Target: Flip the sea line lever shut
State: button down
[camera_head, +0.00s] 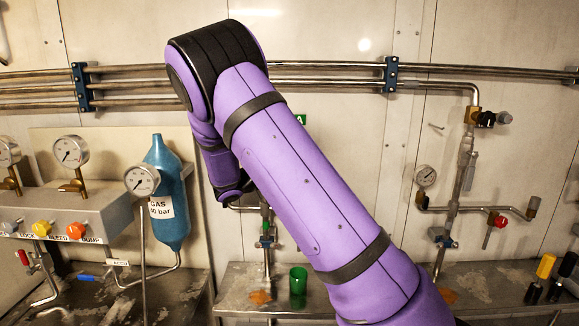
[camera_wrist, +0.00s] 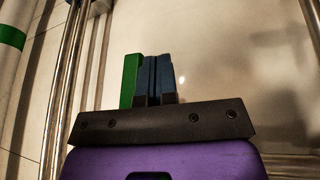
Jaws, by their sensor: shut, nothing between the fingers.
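I cannot tell which handle is the sea line lever; no readable label names it. A valve with a blue part (camera_head: 267,240) shows on the upright pipe just right of my wrist, partly hidden by my purple arm. In the head view the fingers are hidden behind my arm.
Steel pipes (camera_head: 330,84) run along the wall behind my arm. A blue gas bottle (camera_head: 172,200) and a gauge panel (camera_head: 90,218) stand at the left. A green cup (camera_head: 298,281) sits on the metal bench (camera_head: 232,275). Black and yellow-topped handles (camera_head: 545,266) are at far right.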

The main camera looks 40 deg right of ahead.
jog(key=w+a+f, duration=0.1)
jog(key=a+f, duration=0.6)
jog(key=a, duration=0.2)
jog(key=shift+w+f, duration=0.3)
jog(key=shift+w, duration=0.1)
jog(key=s+d+r+n+t+y, duration=0.1)
jog(key=s+d+r+y, duration=0.1)
jog(key=s+r+y, duration=0.35)
jog(key=s+d+r+y, duration=0.1)
jog(key=s+r+y, duration=0.2)
jog(key=s+y, duration=0.5)
jog(key=s+a+r+n+t+y, duration=0.1)
jog(key=s+a+r+t+y, duration=0.1)
jog(key=s, duration=0.5)
jog(key=s+a+r+n+t+y, duration=0.1)
jog(key=s+a+r+t, duration=0.1)
jog(key=s, duration=0.6)
jog(key=s+a+r+n+t+y, duration=0.1)
jog(key=s+a+r+t+y, duration=0.1)
jog(key=s, duration=0.5)
jog(key=a+r+t, duration=0.1)
jog(key=a+t, duration=0.1)
jog(key=t, duration=0.1)
jog(key=shift+s+a+y, duration=0.15)
jog(key=shift+a+y, duration=0.1)
jog(key=shift+y, duration=0.1)
